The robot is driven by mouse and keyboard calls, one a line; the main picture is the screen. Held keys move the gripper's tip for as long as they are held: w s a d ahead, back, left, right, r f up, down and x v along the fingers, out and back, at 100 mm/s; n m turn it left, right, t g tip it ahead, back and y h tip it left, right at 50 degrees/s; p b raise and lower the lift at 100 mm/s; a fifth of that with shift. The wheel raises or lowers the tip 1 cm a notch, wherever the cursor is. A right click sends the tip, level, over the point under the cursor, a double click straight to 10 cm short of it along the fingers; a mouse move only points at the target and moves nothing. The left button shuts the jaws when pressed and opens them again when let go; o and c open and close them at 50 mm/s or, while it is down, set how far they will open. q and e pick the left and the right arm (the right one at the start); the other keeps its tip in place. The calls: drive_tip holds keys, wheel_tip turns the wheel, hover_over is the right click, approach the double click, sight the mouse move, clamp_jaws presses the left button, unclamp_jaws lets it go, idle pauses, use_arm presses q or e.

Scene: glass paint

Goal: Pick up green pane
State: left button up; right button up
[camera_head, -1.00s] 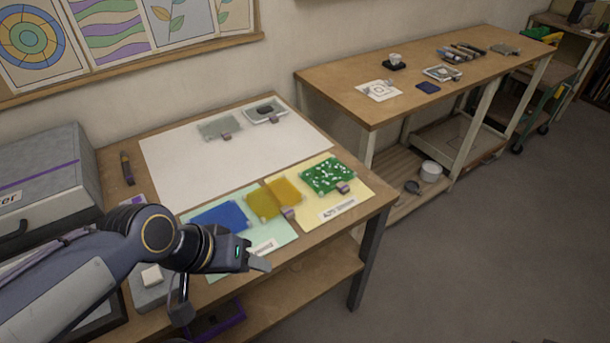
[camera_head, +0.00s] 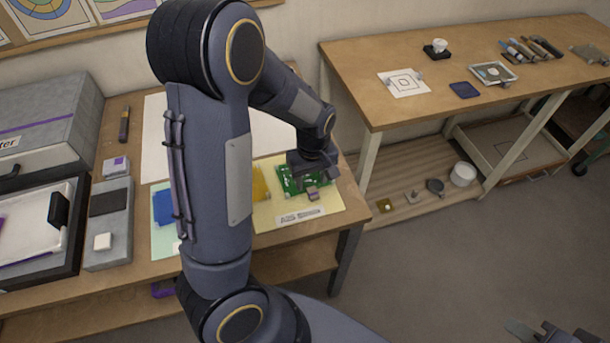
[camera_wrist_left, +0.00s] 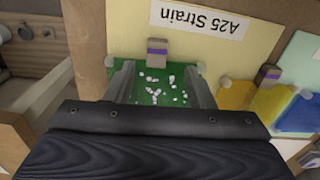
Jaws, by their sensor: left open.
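The green pane (camera_head: 286,184), dotted with white specks, lies on the yellow sheet (camera_head: 265,218) at the right end of the near table. My left gripper (camera_head: 311,182) is over it and hides part of it in the head view. In the left wrist view, the left gripper (camera_wrist_left: 161,85) is open, with one finger on each side of the green pane (camera_wrist_left: 158,88). I cannot tell whether the fingers touch it. A small clip-like block with a purple band (camera_wrist_left: 157,53) sits at the pane's edge. My right gripper (camera_head: 538,334) is partly cut off at the bottom right.
A yellow pane (camera_head: 260,184) and a blue pane (camera_head: 162,207) lie left of the green one, partly behind my left arm. The label "A25 Strain" (camera_head: 299,215) is in front. A second table (camera_head: 430,100) stands at the right, with open floor before it.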

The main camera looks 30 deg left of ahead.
sight(313, 192)
use_arm(q)
drive_tip(key=f, duration=0.5)
drive_tip(key=shift+w+d, duration=0.15)
drive_tip(key=shift+d, duration=0.05)
drive_tip(key=shift+r, duration=0.1)
clamp_jaws()
